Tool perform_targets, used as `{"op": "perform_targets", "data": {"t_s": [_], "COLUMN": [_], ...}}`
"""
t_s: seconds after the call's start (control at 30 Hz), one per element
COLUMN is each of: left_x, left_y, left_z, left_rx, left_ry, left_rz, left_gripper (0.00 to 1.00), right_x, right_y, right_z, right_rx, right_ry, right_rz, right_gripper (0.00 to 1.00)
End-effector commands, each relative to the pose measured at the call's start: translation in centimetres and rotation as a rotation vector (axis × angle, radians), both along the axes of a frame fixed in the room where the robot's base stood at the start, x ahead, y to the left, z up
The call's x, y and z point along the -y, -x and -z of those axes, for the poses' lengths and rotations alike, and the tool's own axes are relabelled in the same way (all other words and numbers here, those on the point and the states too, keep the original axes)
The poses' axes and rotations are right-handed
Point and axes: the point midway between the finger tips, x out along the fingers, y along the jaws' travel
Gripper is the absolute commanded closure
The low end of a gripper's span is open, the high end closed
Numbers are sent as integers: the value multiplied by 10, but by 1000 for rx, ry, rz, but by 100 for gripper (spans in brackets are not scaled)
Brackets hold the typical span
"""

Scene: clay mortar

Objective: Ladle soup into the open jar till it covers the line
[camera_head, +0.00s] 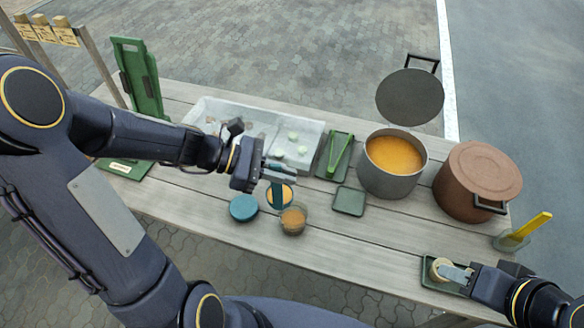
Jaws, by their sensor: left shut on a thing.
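My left gripper (276,176) is shut on a dark teal handle (277,196), apparently the ladle's. A steel pot (390,185) of orange soup stands to the right. My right gripper (455,273) is at a cream round thing (439,268) at the lower right; its finger gap is unclear.
A blue lid (243,208) lies left of the jar. A small green tray (349,201), a green rest with tongs (335,155) and a pale tray (212,112) are nearby. A lidded brown pot (476,182) stands at the right. A dark pan lid (409,97) is behind.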

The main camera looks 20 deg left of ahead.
Motion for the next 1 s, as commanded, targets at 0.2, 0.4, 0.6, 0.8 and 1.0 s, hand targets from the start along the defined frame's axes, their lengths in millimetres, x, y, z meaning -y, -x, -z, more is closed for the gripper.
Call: {"op": "perform_targets", "data": {"t_s": [0.2,0.4,0.6,0.8,1.0], "left_x": [-1,-1,1,12,21], "left_y": [1,1,1,-2,-4], "left_z": [19,34,42,37,37], "left_rx": [1,1,0,-17,-35], "left_ry": [1,1,-6,-80,-149], "left_rz": [0,0,3,4,4], "left_gripper": [100,100,100,100,100], "right_x": [0,0,0,0,0], "right_y": [0,0,0,0,0], "right_z": [19,33,39,19,4], "right_rx": [0,0,-1,1,0], "right_ry": [0,0,0,0,0], "right_rz": [0,0,0,0,0], "right_gripper": [64,64,64,64,64]}}
